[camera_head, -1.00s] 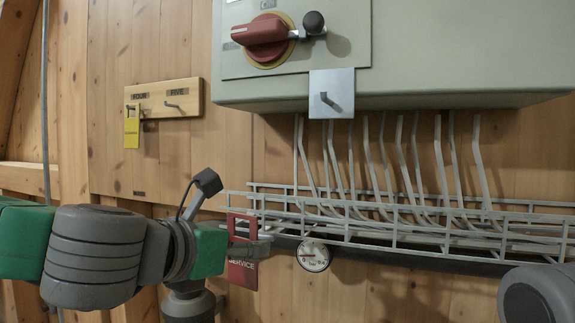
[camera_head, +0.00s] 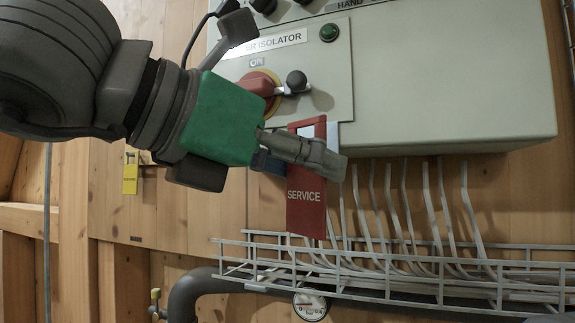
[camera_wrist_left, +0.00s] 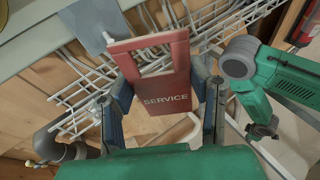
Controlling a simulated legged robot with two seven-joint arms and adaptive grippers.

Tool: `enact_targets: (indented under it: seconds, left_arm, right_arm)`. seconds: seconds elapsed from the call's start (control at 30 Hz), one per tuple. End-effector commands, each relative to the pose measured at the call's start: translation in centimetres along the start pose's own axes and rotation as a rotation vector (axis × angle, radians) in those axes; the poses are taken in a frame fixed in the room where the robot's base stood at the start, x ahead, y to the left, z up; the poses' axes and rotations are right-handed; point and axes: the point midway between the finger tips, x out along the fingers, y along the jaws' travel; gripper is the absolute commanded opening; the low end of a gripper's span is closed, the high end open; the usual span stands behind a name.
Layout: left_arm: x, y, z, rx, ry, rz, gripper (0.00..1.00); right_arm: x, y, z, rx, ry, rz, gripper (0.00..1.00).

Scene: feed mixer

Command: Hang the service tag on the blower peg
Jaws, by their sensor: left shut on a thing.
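The red service tag (camera_head: 306,205) hangs upright in my left gripper (camera_head: 325,160), which is shut on it below its window-like opening. The left wrist view shows the tag (camera_wrist_left: 163,88) between the two fingers. A metal plate (camera_head: 333,135) under the grey cabinet is mostly hidden behind the tag; its peg, seen earlier, is hidden in the head view.
The cabinet (camera_head: 450,110) has a red rotary handle (camera_head: 262,88) with a black knob close above the tag. A wire cable tray (camera_head: 400,275) with pale cables lies below, with a round gauge (camera_head: 309,306) under it. A yellow tag (camera_head: 130,178) hangs at left.

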Motion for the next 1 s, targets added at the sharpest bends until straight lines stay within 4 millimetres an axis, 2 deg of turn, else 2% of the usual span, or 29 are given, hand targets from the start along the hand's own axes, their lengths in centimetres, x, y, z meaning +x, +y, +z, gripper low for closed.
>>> enact_targets:
  seconds: [0.27, 0.77, 0.83, 0.9, 1.0]
  left_arm:
    - [0.8, 1.6, 0.0, -0.009, -0.006, 0.002, 0.19]
    - [4.2, 2.3, 0.6, -0.002, 0.002, 0.002, 0.19]
    - [4.4, 2.7, 0.6, -0.004, 0.000, 0.002, 0.15]
    - [4.6, 3.1, 0.6, -0.006, -0.001, 0.003, 0.04]
    - [5.1, 3.5, 0.7, -0.007, -0.002, 0.003, 0.03]
  right_arm:
    - [0.0, 0.0, 0.0, -0.001, 0.000, 0.000, 0.00]
    - [-0.1, 0.0, 0.0, 0.000, 0.000, 0.000, 0.00]
    - [-0.1, 0.0, 0.0, 0.000, 0.000, 0.000, 0.00]
    - [-0.1, 0.0, 0.0, 0.000, 0.000, 0.000, 0.00]
    - [-0.1, 0.0, 0.0, 0.000, 0.000, 0.000, 0.00]
